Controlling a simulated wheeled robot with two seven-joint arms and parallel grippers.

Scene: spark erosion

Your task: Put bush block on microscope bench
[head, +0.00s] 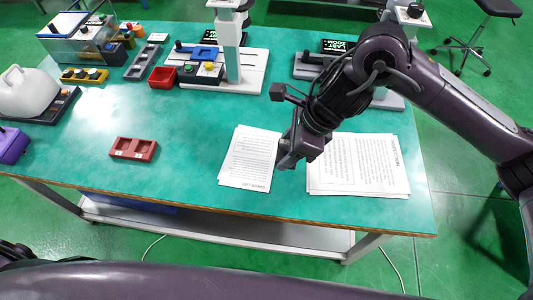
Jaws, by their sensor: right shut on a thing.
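My right gripper (286,158) reaches in from the right and is shut, pointing down above the near middle of the teal microscope bench (200,130). It is over the gap between two printed sheets. The bush block it holds is mostly hidden by the dark fingers, and its shape cannot be made out. Whether it touches the bench top cannot be told. My left gripper is not in view.
Printed sheets (250,158) (358,165) lie beside the gripper. A red two-recess holder (133,149) sits at front left. Bare bench lies left of the sheets.

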